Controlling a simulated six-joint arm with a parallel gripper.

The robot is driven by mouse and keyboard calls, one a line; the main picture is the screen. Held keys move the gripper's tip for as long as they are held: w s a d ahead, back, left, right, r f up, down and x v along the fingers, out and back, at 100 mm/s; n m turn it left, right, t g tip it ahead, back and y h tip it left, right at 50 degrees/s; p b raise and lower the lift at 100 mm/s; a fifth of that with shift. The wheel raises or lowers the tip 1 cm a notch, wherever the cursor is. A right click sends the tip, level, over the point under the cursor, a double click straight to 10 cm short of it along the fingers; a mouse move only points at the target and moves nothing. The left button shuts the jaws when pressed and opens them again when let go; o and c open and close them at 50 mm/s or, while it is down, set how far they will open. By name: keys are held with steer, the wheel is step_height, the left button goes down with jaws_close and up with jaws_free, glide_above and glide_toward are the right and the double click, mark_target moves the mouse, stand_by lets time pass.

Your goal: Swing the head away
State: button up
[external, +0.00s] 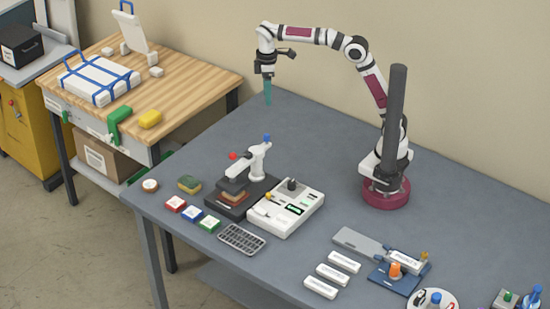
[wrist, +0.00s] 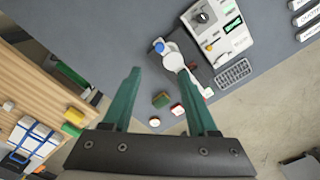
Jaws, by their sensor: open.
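A small press-like machine has a dark base (external: 226,204) and a white swing head (external: 247,163). The head carries a red knob (external: 233,156) at its left end and a blue knob (external: 267,139) on top of its post. The head reaches over a brown block on the base. In the wrist view the head (wrist: 174,60) and its blue knob (wrist: 159,46) lie beyond my fingers. My gripper (external: 268,100) points down, open and empty, high above the back of the table and apart from the machine. Its green fingers (wrist: 163,100) are spread in the wrist view.
A white control box (external: 285,208) stands right of the machine. Red, blue and green pads (external: 191,214), a sponge (external: 189,184) and a grey grid (external: 241,239) lie in front. A wooden bench (external: 190,75) stands left. The table's back is clear.

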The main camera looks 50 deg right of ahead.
mark_target(266, 135)
step_height(266, 135, down, 16)
steer(key=shift+w+a+r, duration=0.1)
steer(key=shift+r, duration=0.05)
jaws_close()
stand_by(1.4)
